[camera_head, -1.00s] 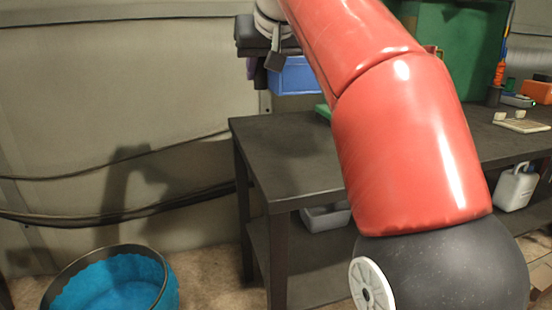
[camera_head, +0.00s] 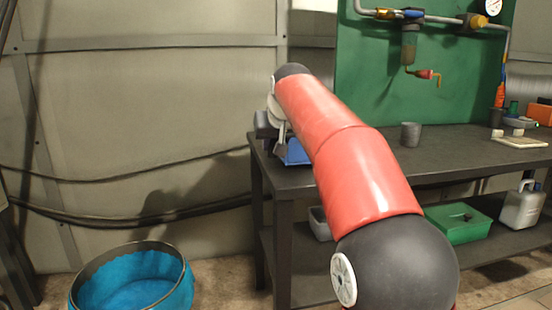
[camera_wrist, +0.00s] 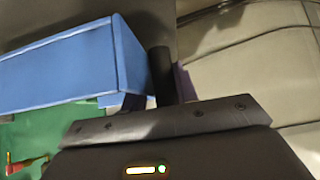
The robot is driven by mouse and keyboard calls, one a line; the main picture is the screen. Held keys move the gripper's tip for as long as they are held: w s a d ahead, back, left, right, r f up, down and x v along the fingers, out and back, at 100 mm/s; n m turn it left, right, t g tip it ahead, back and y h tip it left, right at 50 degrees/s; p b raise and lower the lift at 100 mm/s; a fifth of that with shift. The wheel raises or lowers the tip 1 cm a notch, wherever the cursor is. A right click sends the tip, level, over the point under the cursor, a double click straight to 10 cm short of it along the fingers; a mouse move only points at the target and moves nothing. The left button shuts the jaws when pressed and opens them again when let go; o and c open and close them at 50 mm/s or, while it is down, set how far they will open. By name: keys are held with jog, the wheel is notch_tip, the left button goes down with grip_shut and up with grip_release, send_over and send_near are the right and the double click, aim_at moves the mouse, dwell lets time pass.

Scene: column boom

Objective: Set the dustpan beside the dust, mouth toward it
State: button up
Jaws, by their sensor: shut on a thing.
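The blue dustpan (camera_head: 296,153) shows just past my gripper (camera_head: 266,128), at the left end of the dark workbench (camera_head: 330,174). In the wrist view the dustpan (camera_wrist: 72,66) fills the upper left as a blue box shape with a dark round handle (camera_wrist: 161,74) beside it. My gripper (camera_wrist: 156,106) is shut on the dustpan, seemingly at its handle; the fingertips are largely hidden. I cannot tell whether the dustpan touches the bench top, nor which way its mouth points. I cannot make out any dust; my arm covers part of the bench.
A grey cup (camera_head: 410,134) stands on the bench before a green panel (camera_head: 375,80) with pipes and a red-handled valve (camera_head: 424,74). A green box (camera_head: 458,222) and white jug (camera_head: 522,206) are on the lower shelf. A blue tub (camera_head: 135,280) stands at front left.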

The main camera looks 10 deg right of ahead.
jog(key=shift+f+b, duration=0.4)
jog(key=shift+f, duration=0.7)
jog(key=o, duration=1.1)
jog(key=shift+s+r, duration=0.1)
jog(key=shift+r, duration=0.3)
jog(key=p+v, duration=0.1)
jog(key=v, duration=1)
jog(key=shift+s+r, duration=0.15)
jog(key=shift+s, duration=0.05)
jog(key=shift+s, duration=0.1)
